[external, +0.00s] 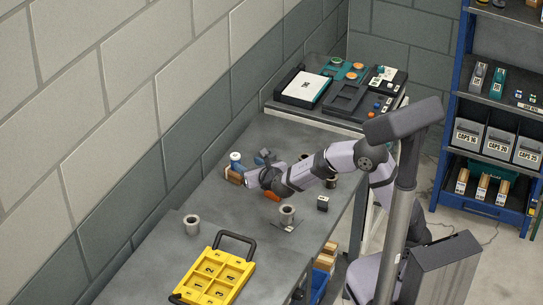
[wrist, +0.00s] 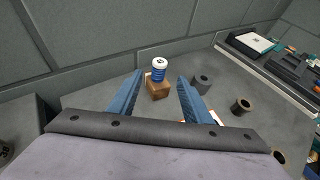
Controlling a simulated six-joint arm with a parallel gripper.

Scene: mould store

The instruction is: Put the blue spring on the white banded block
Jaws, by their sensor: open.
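The blue spring (wrist: 159,72) has a white top and stands upright on a tan block (wrist: 158,91). In the external view the spring (external: 236,160) and the tan block (external: 234,177) are near the wall, left of my gripper (external: 254,168). My gripper (wrist: 160,77) is open and empty. In the wrist view its two blue fingers are spread, with the spring beyond and between their tips. A small dark block with a white mark (external: 322,204) stands near the table's right edge; I cannot tell whether this is the white banded block.
Grey hollow cylinders stand at the left (external: 191,224) and middle (external: 287,214) of the table. An orange piece (external: 271,196) lies below my wrist. A yellow case (external: 215,276) is at the front, and dark trays (external: 345,97) are at the back.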

